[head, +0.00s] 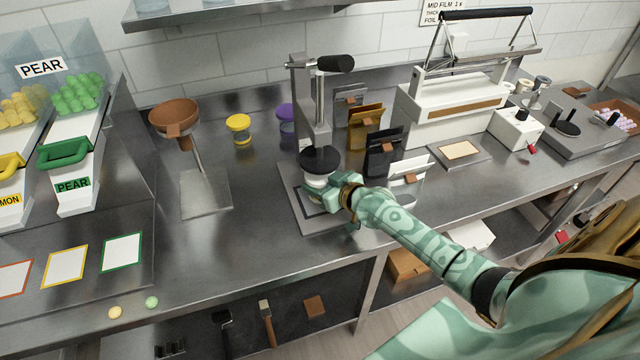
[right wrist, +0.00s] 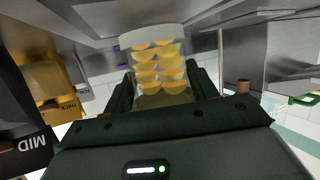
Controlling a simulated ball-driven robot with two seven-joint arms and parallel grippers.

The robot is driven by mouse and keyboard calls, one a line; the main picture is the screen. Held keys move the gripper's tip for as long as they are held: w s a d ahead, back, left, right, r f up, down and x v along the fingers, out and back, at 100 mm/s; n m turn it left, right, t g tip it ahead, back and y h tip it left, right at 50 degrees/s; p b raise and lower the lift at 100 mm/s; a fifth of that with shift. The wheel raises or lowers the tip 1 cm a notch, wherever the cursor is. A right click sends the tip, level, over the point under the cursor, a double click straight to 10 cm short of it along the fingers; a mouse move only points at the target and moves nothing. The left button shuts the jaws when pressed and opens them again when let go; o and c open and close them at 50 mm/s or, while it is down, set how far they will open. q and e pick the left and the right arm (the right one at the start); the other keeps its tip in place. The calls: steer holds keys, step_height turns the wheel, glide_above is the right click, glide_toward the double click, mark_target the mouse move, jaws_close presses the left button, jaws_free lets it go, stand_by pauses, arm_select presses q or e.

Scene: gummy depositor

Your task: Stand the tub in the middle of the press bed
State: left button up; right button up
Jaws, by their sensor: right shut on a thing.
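The tub (head: 316,181) is a small container, pale in the head view, under the black round head (head: 319,157) of the press. In the right wrist view the tub (right wrist: 158,68) is clear with a white end and holds several yellow-orange pieces. My right gripper (head: 328,194) is shut on the tub, with a finger on each side of it. The press bed (head: 293,205) is a flat grey plate with a marked square, partly hidden by the gripper. I cannot tell whether the tub touches the bed. My left gripper is out of view.
The press column (head: 300,95) stands behind the tub. Black pouches (head: 381,155) and white pouches (head: 408,172) stand close right of the gripper. A brown funnel on a stand (head: 174,116), a yellow-lidded tub (head: 238,128) and a purple tub (head: 286,118) stand left. The counter front left of the press is clear.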

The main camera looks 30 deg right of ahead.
steer(key=shift+w+f, duration=0.15)
steer(key=shift+f, duration=0.1)
steer(key=shift+f, duration=0.2)
steer(key=o, duration=1.2)
steer(key=shift+r, duration=0.15)
steer(key=shift+s+r, duration=0.15)
steer(key=shift+s, duration=0.2)
steer(key=p+v, duration=0.3)
steer(key=v, duration=0.8)
steer(key=shift+s+r, duration=0.1)
steer(key=shift+s, duration=0.05)
